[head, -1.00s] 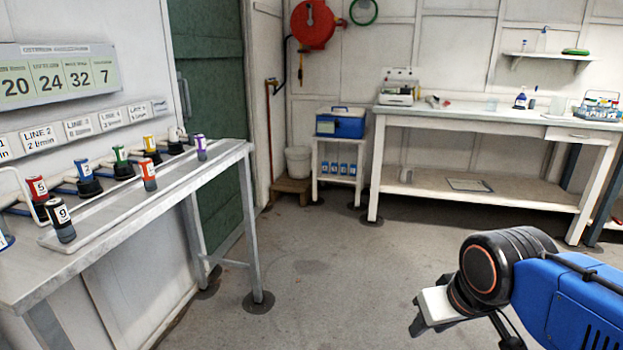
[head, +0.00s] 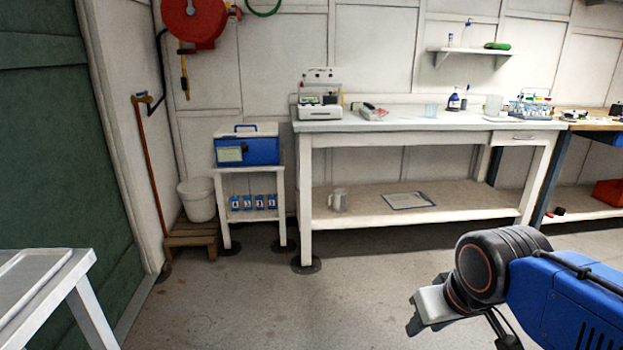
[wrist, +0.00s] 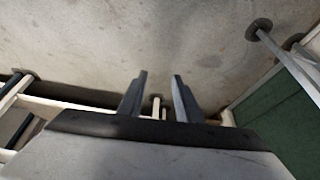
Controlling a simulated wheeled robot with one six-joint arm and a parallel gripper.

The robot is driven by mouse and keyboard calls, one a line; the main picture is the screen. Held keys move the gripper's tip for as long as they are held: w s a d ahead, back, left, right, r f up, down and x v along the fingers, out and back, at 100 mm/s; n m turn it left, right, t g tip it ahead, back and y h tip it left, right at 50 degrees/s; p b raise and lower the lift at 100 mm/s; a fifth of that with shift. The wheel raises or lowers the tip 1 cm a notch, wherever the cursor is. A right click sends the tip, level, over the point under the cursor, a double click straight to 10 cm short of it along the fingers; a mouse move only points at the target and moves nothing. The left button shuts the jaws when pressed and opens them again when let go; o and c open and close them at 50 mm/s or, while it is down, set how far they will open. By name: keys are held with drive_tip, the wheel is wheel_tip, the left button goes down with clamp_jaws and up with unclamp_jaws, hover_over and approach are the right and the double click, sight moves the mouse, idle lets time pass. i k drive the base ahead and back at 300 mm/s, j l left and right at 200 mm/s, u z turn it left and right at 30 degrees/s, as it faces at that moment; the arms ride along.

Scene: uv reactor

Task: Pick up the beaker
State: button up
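A small pale-blue see-through beaker (head: 430,111) stands upright on the white bench top in the head view. A larger cloudy beaker-like vessel (head: 493,105) stands farther right on the same bench, and a clear jug-like vessel (head: 338,199) stands on the lower shelf. I cannot tell for sure which one the task names. My gripper (wrist: 159,76) shows in the wrist view with its two fingers apart and nothing between them, over the floor. It is well away from the bench.
The white bench (head: 380,127) also holds a balance-like device (head: 320,112), bottles and a rack (head: 530,108). A blue cool box (head: 247,150) on a small stand and a white bucket (head: 197,200) are left of it. The floor (head: 330,290) ahead is clear.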

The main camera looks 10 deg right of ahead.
sight(431, 108)
drive_tip(key=i+l, duration=0.35)
drive_tip(key=i, duration=0.2)
drive_tip(key=i+l, duration=0.35)
drive_tip(key=i, duration=0.2)
drive_tip(key=i+l, duration=0.35)
drive_tip(key=i, duration=0.15)
